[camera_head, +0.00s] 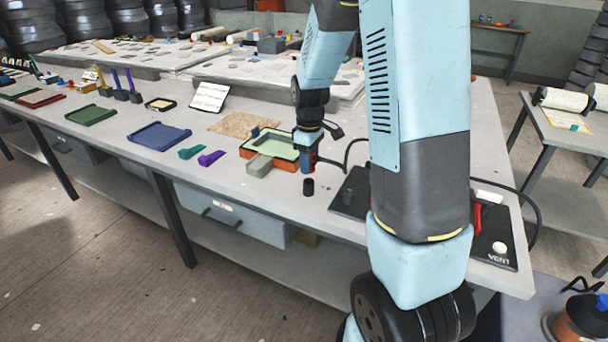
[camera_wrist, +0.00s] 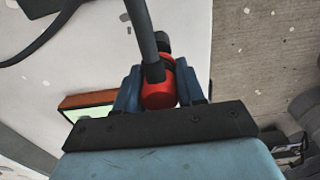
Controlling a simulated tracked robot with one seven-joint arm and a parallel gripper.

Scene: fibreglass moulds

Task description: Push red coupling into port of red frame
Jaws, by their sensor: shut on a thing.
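My gripper (camera_head: 307,157) is over the bench by the right end of the red frame. In the wrist view its blue jaws (camera_wrist: 158,95) are shut on the red coupling (camera_wrist: 160,94), which has a black hose (camera_wrist: 145,40) running from it. The red frame (camera_head: 246,154) has a pale green inside and lies flat on the bench. In the wrist view a red-brown edge of the frame (camera_wrist: 85,101) shows to the left of the jaws. I cannot make out the port or whether the coupling touches the frame.
A grey block (camera_head: 260,165) stands at the frame's front side. A small black cylinder (camera_head: 308,187) stands on the bench in front of my gripper. A dark panel marked VENT (camera_head: 500,250) lies to the right. Blue tray (camera_head: 160,135) and purple piece (camera_head: 211,158) lie left.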

